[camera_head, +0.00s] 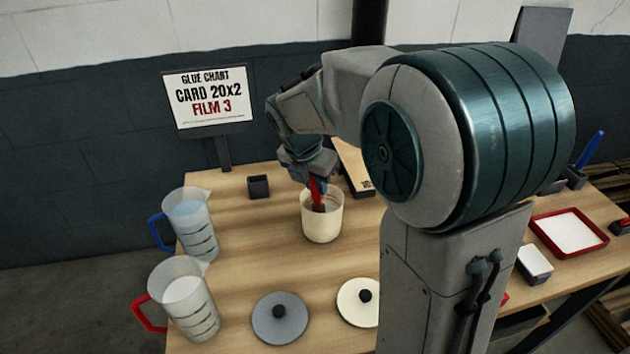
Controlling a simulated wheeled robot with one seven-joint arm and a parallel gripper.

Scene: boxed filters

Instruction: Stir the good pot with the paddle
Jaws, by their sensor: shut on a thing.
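A cream pot (322,222) stands uncovered on the wooden table in the middle of the view. My gripper (312,180) is just above the pot's rim, shut on the red paddle (317,194). The paddle points down into the pot, and its lower end is inside the mouth. How deep it reaches is hidden by the pot's wall. My arm comes in from the right and hides part of the table behind it. A sign (210,100) at the back reads "GLUE CHART, CARD 20x2, FILM 3".
A blue-handled jug (195,228) and a red-handled jug (190,305) stand at left. A grey lid (280,318) and a cream lid (357,303) lie in front. A small dark box (258,187) is behind the pot. A red-rimmed tray (568,232) is at right.

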